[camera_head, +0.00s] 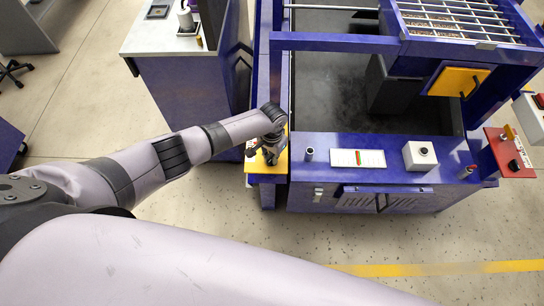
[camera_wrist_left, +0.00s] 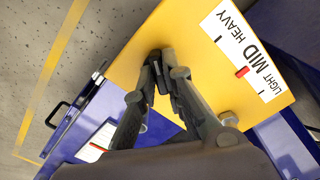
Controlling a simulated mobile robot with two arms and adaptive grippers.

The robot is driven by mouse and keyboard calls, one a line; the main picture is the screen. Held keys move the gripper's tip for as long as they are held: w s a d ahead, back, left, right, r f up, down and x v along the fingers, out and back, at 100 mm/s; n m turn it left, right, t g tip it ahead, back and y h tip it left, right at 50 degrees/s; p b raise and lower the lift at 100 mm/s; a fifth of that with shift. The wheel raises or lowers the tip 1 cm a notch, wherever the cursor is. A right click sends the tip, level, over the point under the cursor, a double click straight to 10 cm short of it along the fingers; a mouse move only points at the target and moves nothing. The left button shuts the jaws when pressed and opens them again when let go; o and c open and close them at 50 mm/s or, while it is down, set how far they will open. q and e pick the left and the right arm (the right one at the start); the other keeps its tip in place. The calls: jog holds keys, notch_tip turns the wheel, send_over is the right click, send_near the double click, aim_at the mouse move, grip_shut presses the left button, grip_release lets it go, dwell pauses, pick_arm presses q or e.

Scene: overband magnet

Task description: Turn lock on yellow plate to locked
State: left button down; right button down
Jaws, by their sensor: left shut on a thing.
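The yellow plate (camera_wrist_left: 205,75) fills the middle of the left wrist view. It carries a white label (camera_wrist_left: 243,50) reading LIGHT, MID, HEAVY, with a red mark near MID. In the head view the plate (camera_head: 283,160) sits at the left front corner of the blue machine, mostly under my gripper. My left gripper (camera_wrist_left: 160,62) points down at the plate, its fingertips close together on a small dark part, which looks like the lock. The fingers hide most of it, so its turned position cannot be read. The gripper also shows in the head view (camera_head: 271,153). My right gripper is out of view.
The blue machine front (camera_head: 375,174) holds a white box with a button (camera_head: 420,155) and a label strip (camera_head: 358,158). A red plate (camera_head: 509,153) is at the right. A blue cabinet (camera_head: 185,88) stands behind my left arm. The front floor is clear.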

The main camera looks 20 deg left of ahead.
pick_arm(q)
jog(key=shift+r+n+p, duration=0.1)
jog(key=shift+n+p, duration=0.35)
jog(key=shift+n, duration=0.95)
jog(key=shift+n+p, duration=0.7)
jog(key=shift+n, duration=0.7)
jog(key=c, duration=1.6)
grip_release()
